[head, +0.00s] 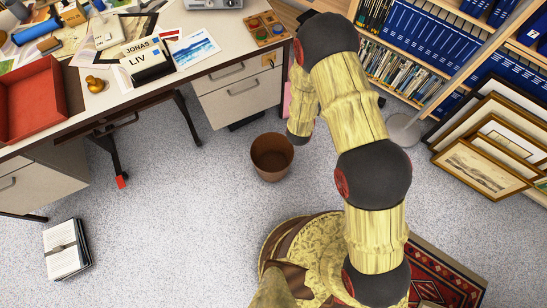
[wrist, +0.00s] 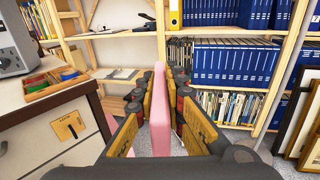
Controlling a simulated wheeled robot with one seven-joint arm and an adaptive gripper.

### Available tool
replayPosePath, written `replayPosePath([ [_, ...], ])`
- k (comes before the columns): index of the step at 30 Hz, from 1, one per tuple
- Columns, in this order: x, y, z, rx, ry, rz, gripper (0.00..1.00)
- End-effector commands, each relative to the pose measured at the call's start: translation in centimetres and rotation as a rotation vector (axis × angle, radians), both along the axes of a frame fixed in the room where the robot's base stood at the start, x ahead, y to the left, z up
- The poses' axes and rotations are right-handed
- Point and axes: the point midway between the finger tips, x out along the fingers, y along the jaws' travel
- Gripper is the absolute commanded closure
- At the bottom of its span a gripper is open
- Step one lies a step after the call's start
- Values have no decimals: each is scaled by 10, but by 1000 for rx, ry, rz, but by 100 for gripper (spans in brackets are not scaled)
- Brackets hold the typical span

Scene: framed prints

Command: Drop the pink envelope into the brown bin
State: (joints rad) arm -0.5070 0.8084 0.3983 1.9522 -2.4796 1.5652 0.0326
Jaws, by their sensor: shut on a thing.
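The pink envelope (wrist: 159,115) stands on edge between the fingers of my gripper (wrist: 161,88) in the wrist view. My gripper is shut on it, with a finger on each side. In the head view a pink strip (head: 287,98) shows beside my arm at the desk's right end; my arm hides the rest and the gripper's fingers. Another pink patch (wrist: 99,114) shows left of the fingers in the wrist view; I cannot tell what it belongs to. The brown bin (head: 271,158) stands upright on the floor, below and left of my arm's end. It is not seen in the wrist view.
The desk (head: 226,63) with drawers stands left of my arm, with a red tray (head: 35,100) and a wooden organizer (head: 265,29) on it. A bookshelf (wrist: 220,33) is ahead. Framed prints (head: 480,170) lean at right.

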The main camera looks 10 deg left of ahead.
Motion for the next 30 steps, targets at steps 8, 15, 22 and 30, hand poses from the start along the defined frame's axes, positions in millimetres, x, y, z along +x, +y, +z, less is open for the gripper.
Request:
replayPosePath([
  [8, -28, 77, -126, -4, 4, 83, 100],
  [15, -74, 123, -229, -11, 0, 153, 100],
  [22, -124, 144, -313, -19, -10, 213, 100],
  [30, -154, 149, -355, -22, -19, 246, 100],
])
